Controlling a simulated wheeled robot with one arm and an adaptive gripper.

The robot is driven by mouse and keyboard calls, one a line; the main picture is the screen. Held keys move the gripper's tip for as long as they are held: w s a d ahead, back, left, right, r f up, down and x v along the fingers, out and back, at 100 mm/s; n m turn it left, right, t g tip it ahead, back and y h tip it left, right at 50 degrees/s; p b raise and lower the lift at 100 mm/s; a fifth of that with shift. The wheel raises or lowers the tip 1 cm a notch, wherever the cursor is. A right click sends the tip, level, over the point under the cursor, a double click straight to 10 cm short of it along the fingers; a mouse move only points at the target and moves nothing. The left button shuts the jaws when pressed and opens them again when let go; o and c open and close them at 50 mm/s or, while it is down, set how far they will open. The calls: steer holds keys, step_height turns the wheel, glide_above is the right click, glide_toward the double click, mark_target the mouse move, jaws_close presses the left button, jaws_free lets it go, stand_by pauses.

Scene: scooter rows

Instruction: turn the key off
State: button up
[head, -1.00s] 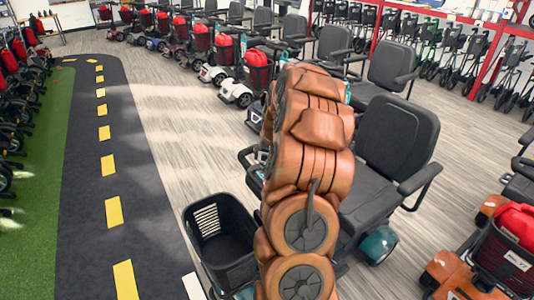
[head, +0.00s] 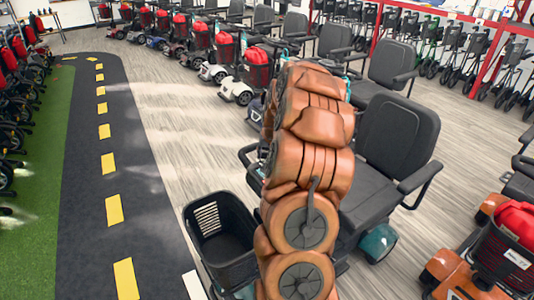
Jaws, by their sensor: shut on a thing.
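A teal scooter stands right in front of me, with a dark grey seat (head: 398,135), a black front basket (head: 212,262) and a teal rear body (head: 378,243). My orange-brown arm rises across the middle of it and covers its steering column and most of its front. A small part of the handlebar (head: 248,157) shows left of the arm. The key is not visible. My gripper is hidden behind my own arm, so its fingers and what they hold do not show.
An orange scooter with a red bag (head: 515,225) stands close on the right. A row of scooters (head: 236,85) runs along the back. Folded walkers stand on a red rack (head: 470,60) at the back right. A black track (head: 140,215) with yellow dashes lies clear on the left.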

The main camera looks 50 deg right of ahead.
steer(key=shift+f+b, duration=0.15)
steer(key=shift+b, duration=0.3)
steer(key=n+b, duration=0.2)
steer(key=b, duration=0.1)
steer(key=shift+f+t+y, duration=0.2)
steer(key=shift+t+y, duration=0.1)
steer(key=shift+y, duration=0.1)
steer(key=n+y+b, duration=0.1)
steer(key=n+b, duration=0.2)
steer(key=b, duration=0.1)
steer(key=shift+t+b, duration=0.3)
steer(key=shift+b, duration=0.05)
steer(key=n+y+b, duration=0.1)
steer(key=n+b, duration=0.2)
steer(key=shift+d+r+n+y+b, duration=0.1)
steer(key=shift+r+n+y+b, duration=0.05)
steer(key=shift+n+y+b, duration=0.2)
steer(key=shift+r+n+y+b, duration=0.1)
steer(key=shift+n+y+b, duration=0.65)
steer(key=shift+n, duration=0.6)
steer(key=shift+r+n, duration=0.1)
steer(key=shift+n, duration=0.2)
steer(key=o, duration=1.1)
steer(key=shift+o, duration=0.2)
